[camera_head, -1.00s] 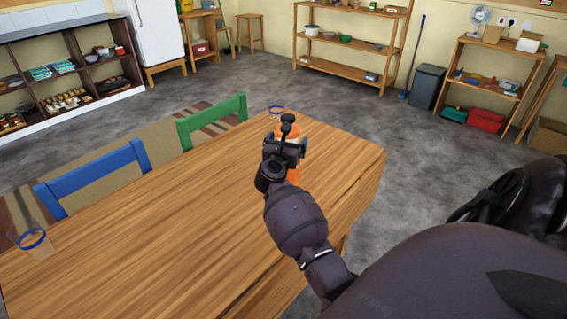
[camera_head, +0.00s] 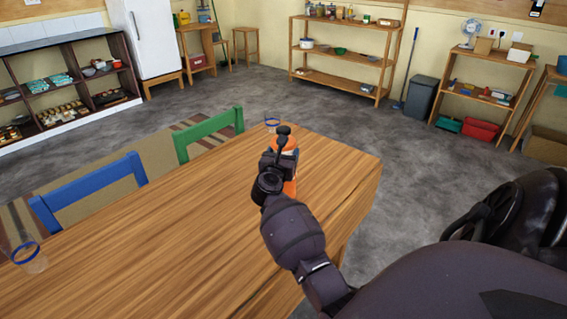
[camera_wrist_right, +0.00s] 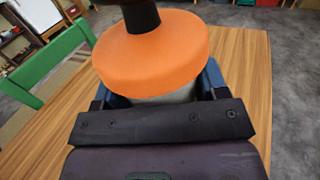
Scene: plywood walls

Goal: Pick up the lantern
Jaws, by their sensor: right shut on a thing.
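The lantern has an orange top and a dark knob; in the head view the orange lantern (camera_head: 290,187) is mostly hidden behind my right gripper (camera_head: 279,160), near the far end of the wooden table (camera_head: 170,245). In the right wrist view the lantern's orange cap (camera_wrist_right: 150,52) fills the upper middle, with a pale body below it. The right gripper's blue fingers (camera_wrist_right: 165,90) sit on both sides of that body, shut on it. I cannot tell whether the lantern's base touches the table. My left gripper is not in view.
A glass with a blue rim (camera_head: 272,122) stands at the table's far edge, close behind the lantern. Another such glass (camera_head: 28,257) is at the left. A green chair (camera_head: 210,134) and a blue chair (camera_head: 90,190) line the left side. The middle of the tabletop is clear.

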